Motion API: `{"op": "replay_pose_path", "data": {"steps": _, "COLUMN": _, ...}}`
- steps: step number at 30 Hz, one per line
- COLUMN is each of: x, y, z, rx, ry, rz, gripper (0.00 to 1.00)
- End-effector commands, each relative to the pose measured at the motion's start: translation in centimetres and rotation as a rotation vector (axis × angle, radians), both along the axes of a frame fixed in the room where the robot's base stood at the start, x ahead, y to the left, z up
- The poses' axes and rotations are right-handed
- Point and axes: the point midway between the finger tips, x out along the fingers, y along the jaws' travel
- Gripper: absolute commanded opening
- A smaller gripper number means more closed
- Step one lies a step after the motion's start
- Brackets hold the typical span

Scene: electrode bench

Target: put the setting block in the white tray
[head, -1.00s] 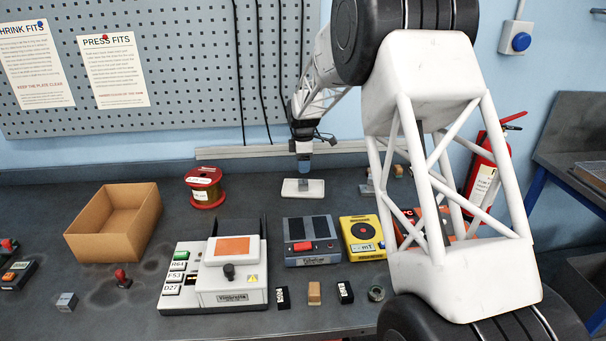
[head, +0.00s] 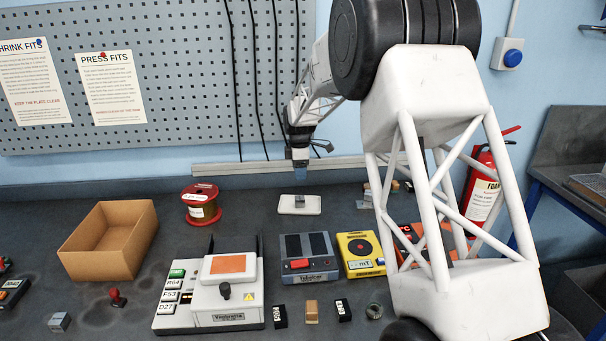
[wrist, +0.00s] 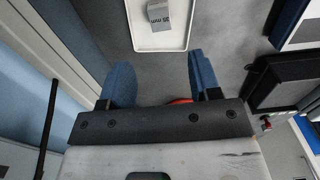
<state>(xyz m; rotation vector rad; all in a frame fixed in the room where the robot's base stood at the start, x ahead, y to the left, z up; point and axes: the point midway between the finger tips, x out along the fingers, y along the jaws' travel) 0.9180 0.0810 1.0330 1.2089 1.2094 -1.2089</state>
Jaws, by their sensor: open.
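The setting block, a small grey block with a "mm" marking, sits in the white tray (head: 286,205). The block (head: 300,200) is near the tray's middle in the head view. In the wrist view, the block (wrist: 158,14) shows at the top edge, resting on the floor of the tray (wrist: 148,41). My gripper (head: 300,176) hangs above the tray, apart from the block. In the wrist view, the blue fingers of my gripper (wrist: 160,80) are wide apart with nothing between them.
A cardboard box (head: 83,262) and a red-ended spool (head: 202,205) stand to the left. A white instrument (head: 225,295), a grey device (head: 308,258) and a yellow device (head: 360,255) stand in front. Another grey block (head: 59,322) lies front left. Bench around the tray is clear.

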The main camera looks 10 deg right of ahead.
Motion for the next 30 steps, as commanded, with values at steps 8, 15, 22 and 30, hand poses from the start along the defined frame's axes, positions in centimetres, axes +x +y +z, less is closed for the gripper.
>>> {"op": "replay_pose_path", "data": {"steps": 8, "x": -0.3, "y": -0.1, "z": 0.3, "rx": 0.000, "ry": -0.002, "rz": -0.008, "gripper": 0.57}}
{"op": "replay_pose_path", "data": {"steps": 15, "x": -2.7, "y": -0.7, "z": 2.6, "rx": 0.001, "ry": -0.014, "rz": -0.080, "gripper": 0.57}}
{"op": "replay_pose_path", "data": {"steps": 22, "x": -7.8, "y": -1.9, "z": 6.2, "rx": 0.005, "ry": -0.034, "rz": -0.224, "gripper": 0.57}}
{"op": "replay_pose_path", "data": {"steps": 30, "x": -14.9, "y": -3.4, "z": 10.1, "rx": 0.015, "ry": -0.062, "rz": -0.417, "gripper": 0.57}}
